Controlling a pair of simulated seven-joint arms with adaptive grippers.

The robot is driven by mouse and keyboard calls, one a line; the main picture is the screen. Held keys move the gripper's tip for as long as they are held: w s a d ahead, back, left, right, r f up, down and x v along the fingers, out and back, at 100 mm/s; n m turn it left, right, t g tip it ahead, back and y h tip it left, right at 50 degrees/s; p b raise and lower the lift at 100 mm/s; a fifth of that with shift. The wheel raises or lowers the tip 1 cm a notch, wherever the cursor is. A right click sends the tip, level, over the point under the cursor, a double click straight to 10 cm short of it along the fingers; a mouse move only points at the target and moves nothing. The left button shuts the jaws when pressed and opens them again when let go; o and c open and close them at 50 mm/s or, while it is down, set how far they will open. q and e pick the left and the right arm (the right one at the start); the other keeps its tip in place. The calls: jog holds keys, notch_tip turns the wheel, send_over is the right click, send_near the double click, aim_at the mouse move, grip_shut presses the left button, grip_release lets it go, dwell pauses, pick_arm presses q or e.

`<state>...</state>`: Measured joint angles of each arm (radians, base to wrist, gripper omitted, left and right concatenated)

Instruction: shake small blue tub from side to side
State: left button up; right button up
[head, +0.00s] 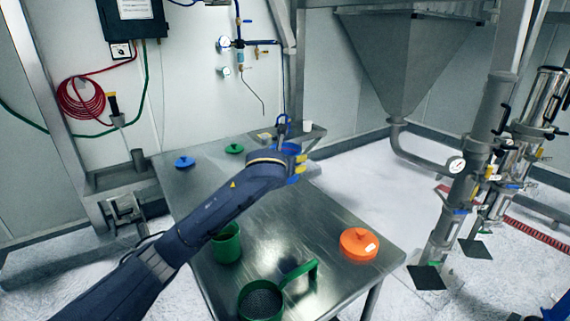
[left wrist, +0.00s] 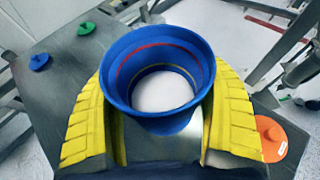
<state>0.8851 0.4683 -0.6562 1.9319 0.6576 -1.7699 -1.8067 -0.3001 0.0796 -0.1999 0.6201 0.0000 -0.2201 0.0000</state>
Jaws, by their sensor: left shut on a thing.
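The small blue tub (left wrist: 122,68) is in the left wrist view, between the two yellow-padded fingers of my left gripper (left wrist: 160,125). The gripper is shut on it. I look into its open top and see white powder (left wrist: 162,90) inside. In the head view my left gripper (head: 294,166) is over the far right part of the table, and the tub (head: 287,149) is mostly hidden behind it. My right gripper is not in view.
On the steel table (head: 310,225) are a blue lid (head: 185,162), a green lid (head: 234,149), an orange lid (head: 358,244), a green tub (head: 227,246) and a green scoop (head: 262,300) with dark grains. A small white cup (head: 308,127) stands behind. Steel pipework (head: 470,160) is at right.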

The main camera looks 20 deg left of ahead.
aim_at(286, 147)
pick_arm(q)
jog(key=shift+r, duration=2.2)
jog(key=shift+a, duration=1)
jog(key=d, duration=0.4)
jog(key=shift+d, duration=0.1)
jog(key=a, duration=0.4)
jog(key=shift+a, duration=0.25)
jog(key=shift+d, duration=1.15)
jog(key=shift+a, duration=0.2)
